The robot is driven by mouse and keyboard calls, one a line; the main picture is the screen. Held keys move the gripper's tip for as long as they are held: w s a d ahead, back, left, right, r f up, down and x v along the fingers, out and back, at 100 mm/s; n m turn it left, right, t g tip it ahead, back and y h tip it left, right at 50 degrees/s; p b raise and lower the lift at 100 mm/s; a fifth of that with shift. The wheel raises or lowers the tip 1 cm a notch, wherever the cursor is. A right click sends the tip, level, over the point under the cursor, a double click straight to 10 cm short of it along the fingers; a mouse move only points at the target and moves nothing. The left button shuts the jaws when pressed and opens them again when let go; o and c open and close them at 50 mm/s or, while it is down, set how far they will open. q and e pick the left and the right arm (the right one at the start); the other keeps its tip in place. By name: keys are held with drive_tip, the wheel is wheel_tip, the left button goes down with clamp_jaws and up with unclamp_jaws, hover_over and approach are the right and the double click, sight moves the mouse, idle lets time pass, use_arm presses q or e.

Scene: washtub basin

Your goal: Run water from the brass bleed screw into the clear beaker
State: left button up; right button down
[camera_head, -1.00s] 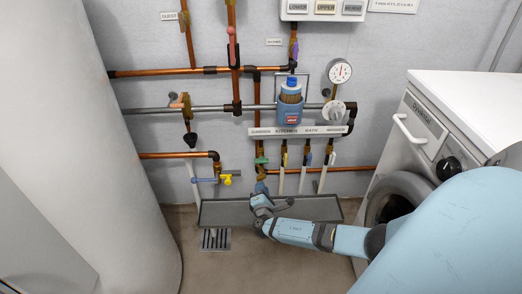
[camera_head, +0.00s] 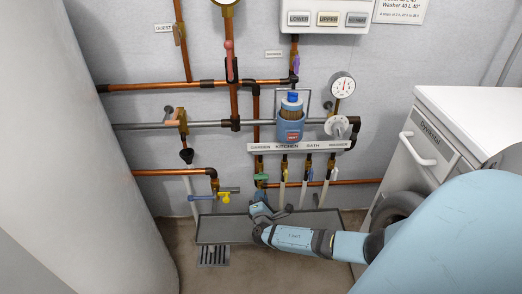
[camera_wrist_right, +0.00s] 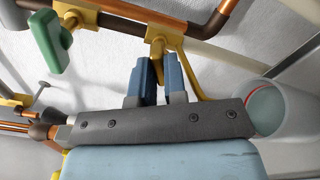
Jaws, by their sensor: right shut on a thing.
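The brass bleed screw (camera_wrist_right: 158,47) shows at the upper middle of the right wrist view, on brass fittings below a copper pipe. My right gripper (camera_wrist_right: 160,68) has its blue fingers close together on it, hiding its lower part. A thin brass spout (camera_wrist_right: 188,68) curves down beside the fingers. A clear, cup-like beaker (camera_wrist_right: 284,108) shows at the right edge, its rim partly behind my gripper body. No running water can be made out. In the head view my right gripper (camera_head: 258,206) is low at the wall below the green lever; the beaker cannot be made out there. My left gripper is not in view.
The green lever (camera_wrist_right: 48,42) is close left of the fingers. White outlet pipes (camera_head: 304,187) hang right of my gripper. A grey tray (camera_head: 225,230) lies below, with a floor drain (camera_head: 213,255). A washing machine (camera_head: 470,120) stands right; a large white cylinder (camera_head: 90,130) stands left.

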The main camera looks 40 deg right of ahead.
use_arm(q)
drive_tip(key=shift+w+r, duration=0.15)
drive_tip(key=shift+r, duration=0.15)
use_arm(e)
drive_tip(key=shift+n, duration=0.4)
drive_tip(key=shift+r+n+p, duration=0.1)
drive_tip(key=shift+n+p, duration=0.4)
drive_tip(key=shift+n, duration=0.4)
drive_tip(key=n+p, duration=0.1)
drive_tip(key=n, duration=0.1)
drive_tip(key=shift+n, duration=0.3)
drive_tip(key=n+p, duration=0.1)
drive_tip(key=n, duration=0.3)
drive_tip(key=shift+d, duration=0.1)
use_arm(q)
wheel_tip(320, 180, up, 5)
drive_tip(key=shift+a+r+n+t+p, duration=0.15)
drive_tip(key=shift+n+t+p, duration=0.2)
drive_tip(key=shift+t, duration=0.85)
use_arm(e)
drive_tip(key=shift+n, duration=0.6)
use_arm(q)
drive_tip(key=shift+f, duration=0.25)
